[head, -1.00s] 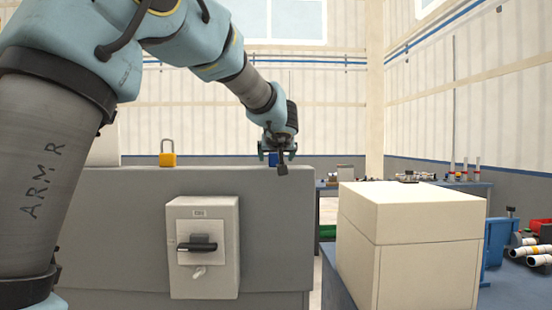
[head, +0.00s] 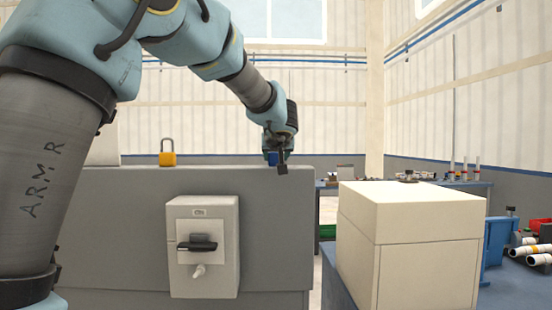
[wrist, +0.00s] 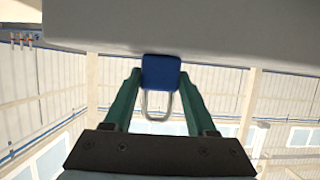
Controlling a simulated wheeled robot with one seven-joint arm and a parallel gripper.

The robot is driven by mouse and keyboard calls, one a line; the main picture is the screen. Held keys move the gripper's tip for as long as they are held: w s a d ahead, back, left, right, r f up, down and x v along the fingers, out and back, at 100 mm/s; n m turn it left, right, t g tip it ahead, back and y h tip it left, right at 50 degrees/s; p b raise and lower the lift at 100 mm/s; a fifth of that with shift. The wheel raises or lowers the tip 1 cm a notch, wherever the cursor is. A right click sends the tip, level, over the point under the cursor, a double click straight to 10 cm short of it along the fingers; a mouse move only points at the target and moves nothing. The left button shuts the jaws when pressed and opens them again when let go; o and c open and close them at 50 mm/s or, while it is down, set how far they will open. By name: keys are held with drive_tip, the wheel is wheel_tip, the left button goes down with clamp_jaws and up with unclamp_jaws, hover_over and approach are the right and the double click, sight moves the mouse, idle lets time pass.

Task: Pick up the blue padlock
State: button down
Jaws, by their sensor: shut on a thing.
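The blue padlock (head: 273,159) is at the top edge of the grey cabinet, partly hidden by my gripper (head: 277,156) in the head view. In the wrist view its blue body (wrist: 161,72) lies between the tips of the two green fingers of my gripper (wrist: 160,80). Its silver shackle points back toward the palm. My gripper is shut on the padlock. The padlock is still at the cabinet's top surface; I cannot tell whether it touches it.
A yellow padlock (head: 167,153) stands on the grey cabinet (head: 120,225) to the left. A switch box (head: 203,275) with a black handle is on the cabinet's front. A large cream box (head: 405,215) stands at the right. Parts lie on a blue bench (head: 520,278) beyond.

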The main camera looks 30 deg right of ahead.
drive_tip(key=shift+r, duration=0.1)
wheel_tip(320, 180, up, 18)
drive_tip(key=p, duration=0.1)
idle(0.4)
idle(0.5)
